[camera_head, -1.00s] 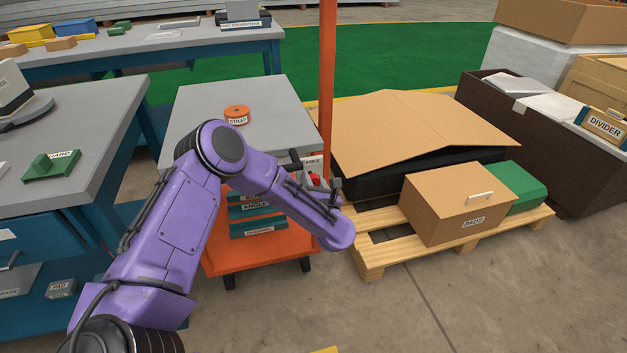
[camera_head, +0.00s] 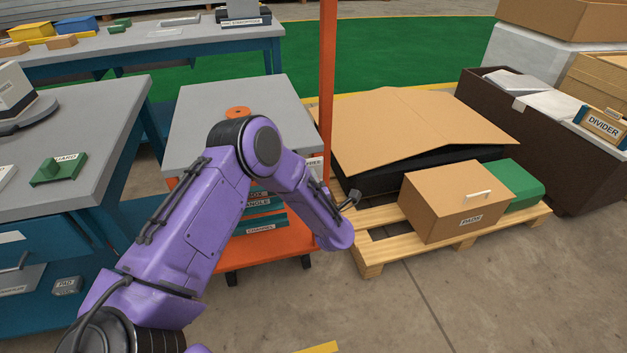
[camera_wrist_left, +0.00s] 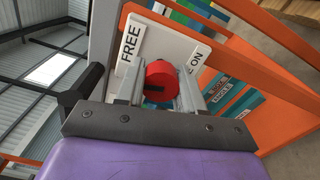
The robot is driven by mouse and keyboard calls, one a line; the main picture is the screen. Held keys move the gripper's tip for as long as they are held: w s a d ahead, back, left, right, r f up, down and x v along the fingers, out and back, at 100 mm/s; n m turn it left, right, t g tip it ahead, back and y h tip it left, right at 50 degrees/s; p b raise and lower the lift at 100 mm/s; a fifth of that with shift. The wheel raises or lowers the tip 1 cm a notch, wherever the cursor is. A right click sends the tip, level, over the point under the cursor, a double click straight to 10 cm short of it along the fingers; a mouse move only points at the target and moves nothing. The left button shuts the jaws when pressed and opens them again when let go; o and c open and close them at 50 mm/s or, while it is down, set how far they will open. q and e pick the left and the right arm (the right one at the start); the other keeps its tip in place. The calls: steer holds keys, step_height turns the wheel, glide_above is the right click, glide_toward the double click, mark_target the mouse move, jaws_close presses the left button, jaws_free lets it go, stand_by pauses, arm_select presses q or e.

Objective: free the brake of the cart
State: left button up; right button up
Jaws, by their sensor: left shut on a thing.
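The cart has a grey top (camera_head: 285,92) and an orange lower deck (camera_head: 270,252) on dark castors. In the left wrist view, a pale brake plate (camera_wrist_left: 150,38) carries the labels FREE at left and ON at right. A round red knob (camera_wrist_left: 160,72) stands in front of it. My left gripper (camera_wrist_left: 160,88) is shut on the knob, with one finger on each side. In the head view my purple left arm hides the knob and most of the brake plate. My right gripper is out of view.
An orange post (camera_head: 326,90) rises at the cart's right. A pallet (camera_head: 372,262) with a brown box (camera_head: 445,212) stands to the right. A grey workbench (camera_head: 85,120) is at left. An orange strap roll (camera_head: 237,112) lies on the cart. Floor in front is clear.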

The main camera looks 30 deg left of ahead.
arm_select(q)
steer(key=shift+m, duration=1.1)
steer(key=o, duration=1)
steer(key=shift+o, duration=0.2)
steer(key=v, duration=1)
steer(key=shift+s+d+p, duration=0.15)
steer(key=shift+d+p, duration=0.05)
steer(key=shift+p, duration=0.15)
